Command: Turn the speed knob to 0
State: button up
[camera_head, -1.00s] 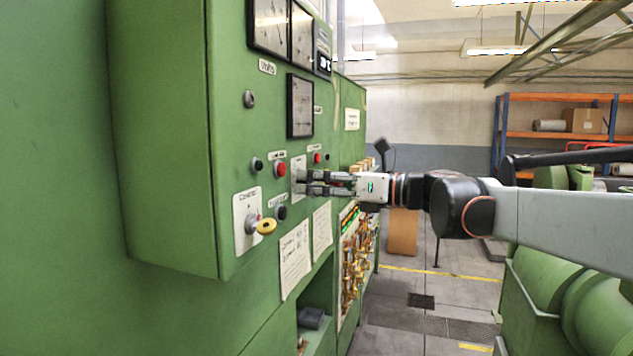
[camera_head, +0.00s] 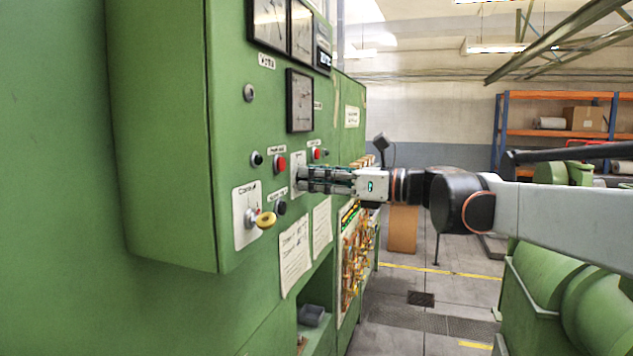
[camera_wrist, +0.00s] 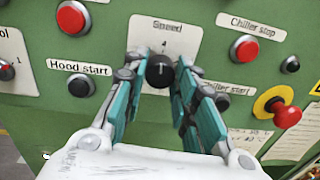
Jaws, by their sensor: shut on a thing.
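The speed knob (camera_wrist: 160,71) is a small round black knob on a white plate labelled "Speed" (camera_wrist: 165,30) in the wrist view. Its pale pointer line points roughly up, towards a small mark that looks like a 4. My gripper (camera_wrist: 158,75) has its teal fingers on either side of the knob and is shut on it. The lower part of the plate is hidden by the fingers. In the head view my gripper (camera_head: 302,180) reaches the white plate (camera_head: 297,166) on the green cabinet, and the knob itself is hidden.
The red chiller stop button (camera_wrist: 245,48) is right of the plate; the black hood start button (camera_wrist: 81,85) is left. A red knob on a yellow base (camera_wrist: 283,110) is at lower right.

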jog(key=n+b, duration=0.2)
jog(key=n, duration=0.9)
jog(key=n+g+y+b, duration=0.1)
jog(key=n+b, duration=0.1)
jog(key=n, duration=0.9)
jog(key=shift+f+n, duration=0.15)
jog(key=shift+n, duration=0.25)
jog(key=o, duration=1.1)
jog(key=shift+d, duration=0.1)
